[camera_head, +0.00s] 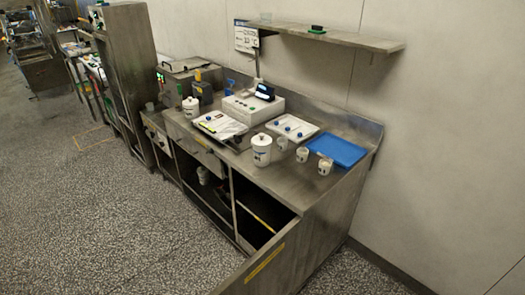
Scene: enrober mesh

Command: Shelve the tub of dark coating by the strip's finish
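A white lidded tub (262,151) stands upright on the steel counter near its front edge. A second white lidded tub (190,107) stands further left on the counter. A white container (203,175) is partly visible inside the open cupboard below. The labels are too small to read, so I cannot tell which tub holds dark coating. A steel wall shelf (330,37) runs above the counter, with a small dark and green item (317,29) and a clear cup (265,16) on it. I cannot make out a strip. Neither of my grippers is in view.
Several small white cups, one of them at the right (325,167), stand near a blue tray (338,149). An open cupboard door (262,265) juts forward. The speckled floor is clear.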

